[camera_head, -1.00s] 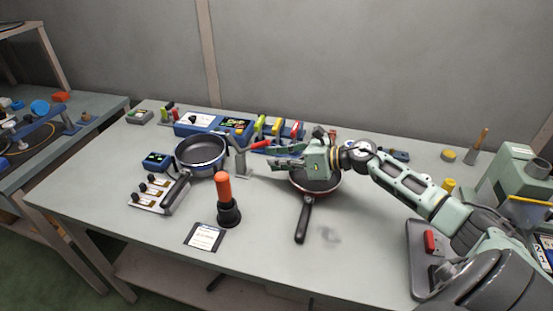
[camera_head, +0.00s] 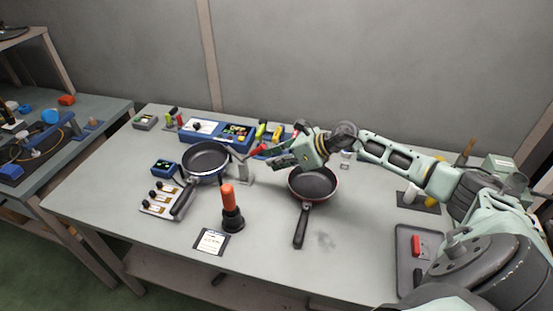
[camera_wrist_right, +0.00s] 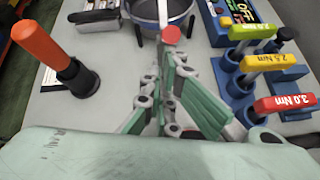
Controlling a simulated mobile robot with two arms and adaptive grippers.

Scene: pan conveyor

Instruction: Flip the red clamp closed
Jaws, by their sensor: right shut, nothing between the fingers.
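The red-tipped clamp (camera_head: 258,149) stands beside the blue pan (camera_head: 205,161). Its grey post (camera_head: 245,172) is upright on the table. Its lever slants up to the right, the red tip at the upper end. My right gripper (camera_head: 272,161) is shut and empty, just right of the clamp and below its red tip. In the right wrist view the red tip (camera_wrist_right: 172,34) shows straight beyond the fingers (camera_wrist_right: 176,72). I cannot tell whether they touch the lever. The clamp's lower part is hidden there by the fingers. My left gripper is not in view.
A dark red-rimmed pan (camera_head: 313,184) lies below my right wrist. An orange-handled tool (camera_head: 229,198) stands at the front. Torque tools, including a red 3.0 Nm one (camera_wrist_right: 285,104), stand behind the gripper.

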